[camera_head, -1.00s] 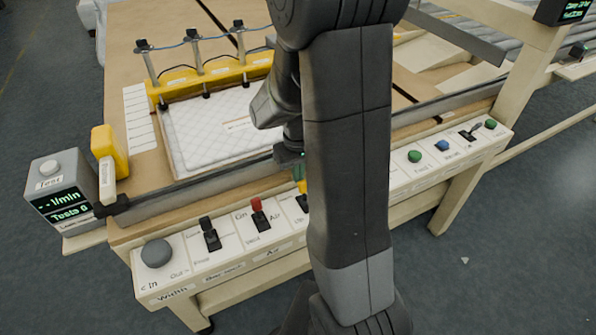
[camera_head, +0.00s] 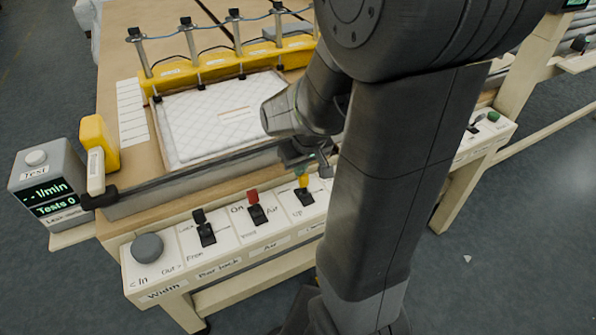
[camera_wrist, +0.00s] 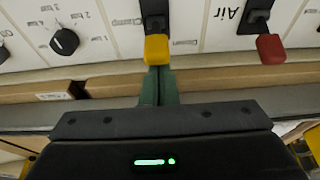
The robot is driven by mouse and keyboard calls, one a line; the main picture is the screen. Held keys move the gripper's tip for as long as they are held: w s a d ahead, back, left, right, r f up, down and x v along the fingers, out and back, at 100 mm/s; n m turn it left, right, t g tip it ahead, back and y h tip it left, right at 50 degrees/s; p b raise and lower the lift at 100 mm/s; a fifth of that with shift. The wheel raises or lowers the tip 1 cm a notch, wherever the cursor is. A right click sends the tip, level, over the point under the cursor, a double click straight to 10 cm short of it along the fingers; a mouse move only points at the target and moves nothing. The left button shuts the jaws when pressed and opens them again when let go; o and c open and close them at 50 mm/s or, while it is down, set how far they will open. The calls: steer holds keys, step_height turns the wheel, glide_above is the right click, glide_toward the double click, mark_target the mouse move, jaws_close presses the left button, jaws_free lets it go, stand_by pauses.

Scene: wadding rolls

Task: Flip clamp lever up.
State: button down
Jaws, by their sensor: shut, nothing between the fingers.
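The clamp lever has a yellow tip (camera_head: 303,181) and a black base. It stands on the sloped white control panel, right of the red-tipped Air lever (camera_head: 253,196), with an "Up" marking below it. My gripper (camera_head: 304,168) is shut and empty, just behind and above the yellow tip. In the wrist view the yellow tip (camera_wrist: 157,49) is directly in front of my green closed fingers (camera_wrist: 160,86), beside the "Clamp" label. The fingers look very close to the tip; whether they touch it I cannot tell.
A black lever (camera_head: 205,229) and a grey width knob (camera_head: 147,248) sit further left on the panel. A dark knob (camera_wrist: 64,42) is on the other side of the clamp lever in the wrist view. A metal rail and quilted pad (camera_head: 208,118) lie behind the panel.

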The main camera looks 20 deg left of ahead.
mark_target(305, 179)
steer(key=d+t+y+b, duration=0.1)
steer(key=b, duration=0.1)
steer(key=s+d+t+y+b, duration=0.1)
steer(key=b, duration=0.1)
steer(key=shift+s+f+y, duration=0.1)
steer(key=shift+s+y, duration=0.2)
steer(key=shift+s+d+b, duration=0.25)
steer(key=shift+b, duration=0.15)
steer(key=shift+s+d, duration=0.1)
